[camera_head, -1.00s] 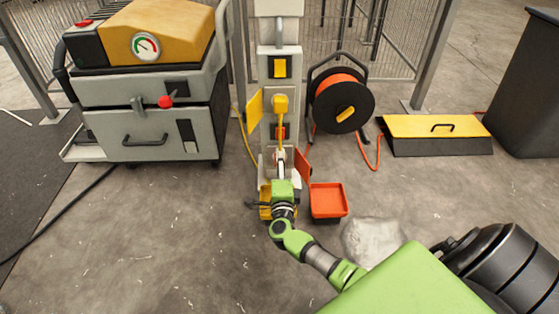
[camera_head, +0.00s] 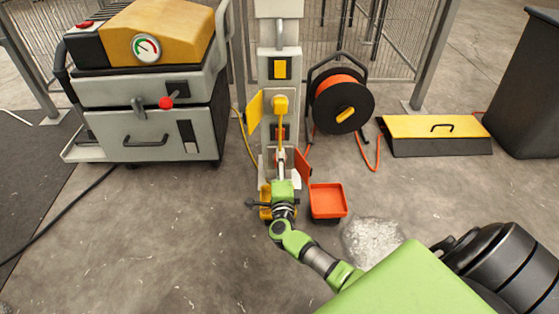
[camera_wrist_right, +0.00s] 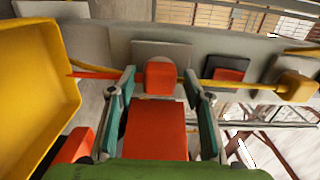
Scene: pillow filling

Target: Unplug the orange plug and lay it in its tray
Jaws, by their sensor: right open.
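The orange plug (camera_wrist_right: 160,77) sits in a grey socket plate on the post, between the fingertips of my right gripper (camera_wrist_right: 159,84). The teal fingers are apart, one on each side of it; I cannot tell whether they touch it. An orange flap (camera_wrist_right: 155,130) stands open beside the socket; it also shows in the head view (camera_head: 303,164). In the head view my right gripper (camera_head: 281,163) is at the lower post and largely hides the plug. The orange tray (camera_head: 328,199) is right of the post's foot and looks empty. My left gripper is out of view.
A yellow plug (camera_head: 280,103) with a hanging yellow cable is higher on the post. A yellow tray (camera_wrist_right: 30,75) lies by the post's foot, left of the orange one. A cable reel (camera_head: 341,103) stands to the right, a grey machine (camera_head: 150,120) to the left.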

